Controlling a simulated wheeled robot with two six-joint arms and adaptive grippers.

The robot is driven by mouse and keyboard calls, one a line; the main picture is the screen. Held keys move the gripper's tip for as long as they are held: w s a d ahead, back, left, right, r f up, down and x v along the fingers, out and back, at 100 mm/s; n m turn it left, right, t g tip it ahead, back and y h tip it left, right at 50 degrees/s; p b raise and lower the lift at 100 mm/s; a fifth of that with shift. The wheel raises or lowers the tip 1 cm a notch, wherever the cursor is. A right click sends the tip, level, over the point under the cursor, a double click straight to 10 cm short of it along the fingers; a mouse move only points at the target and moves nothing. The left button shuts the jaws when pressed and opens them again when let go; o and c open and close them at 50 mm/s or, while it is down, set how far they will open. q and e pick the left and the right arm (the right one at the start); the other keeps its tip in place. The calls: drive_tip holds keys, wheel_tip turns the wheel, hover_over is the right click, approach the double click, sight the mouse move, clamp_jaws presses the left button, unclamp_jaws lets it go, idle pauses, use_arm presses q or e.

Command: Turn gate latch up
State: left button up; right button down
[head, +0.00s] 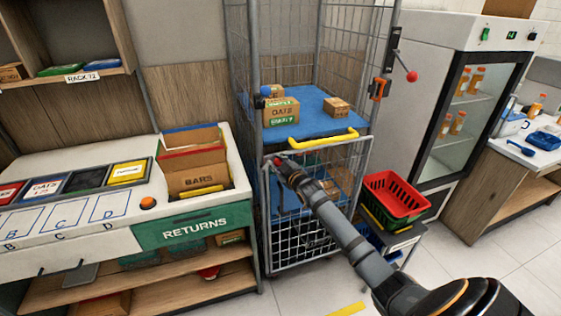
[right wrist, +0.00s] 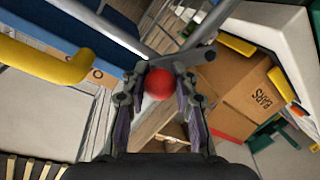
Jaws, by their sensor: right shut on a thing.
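The wire roll cage (head: 255,130) stands in the middle of the head view, with its lower gate (head: 300,240) upright across the front. A yellow handle (head: 323,139) runs along the gate's top; it also shows in the right wrist view (right wrist: 40,60). My right gripper (head: 283,168) is at the gate's upper left corner. In the right wrist view its fingers are shut around the red ball knob (right wrist: 159,83) of a grey latch lever (right wrist: 185,62). The lever's angle is hard to judge in the head view. My left gripper is not in view.
Boxes, including an oats box (head: 281,111), sit on the cage's blue shelf (head: 315,110). Another red-knobbed lever (head: 411,76) is on the right post. The returns counter (head: 195,222) stands close left; red and green baskets (head: 395,198) stand right. The floor at front right is clear.

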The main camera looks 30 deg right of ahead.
sight(266, 160)
drive_tip(key=n, duration=0.1)
drive_tip(key=a+r+n+p, duration=0.1)
drive_tip(key=a+n+h+p, duration=0.1)
drive_tip(key=shift+w+a+r+n+g, duration=0.2)
drive_tip(key=shift+w+r+n+g, duration=0.1)
drive_tip(key=shift+n+g, duration=0.1)
drive_tip(key=shift+w+a+n+p, duration=0.15)
drive_tip(key=shift+a+n+p, duration=0.7)
drive_tip(key=shift+n, duration=0.25)
drive_tip(key=shift+w+a+n+h, duration=0.1)
drive_tip(key=shift+a+n+h, duration=0.2)
drive_tip(key=shift+n+h, duration=0.2)
drive_tip(key=shift+f, duration=0.1)
drive_tip(key=c, duration=1.4)
unclamp_jaws()
drive_tip(key=o, duration=0.4)
drive_tip(key=shift+a+r, duration=0.1)
drive_tip(key=shift+r, duration=0.1)
drive_tip(key=v, duration=1.2)
drive_tip(key=shift+r, duration=0.15)
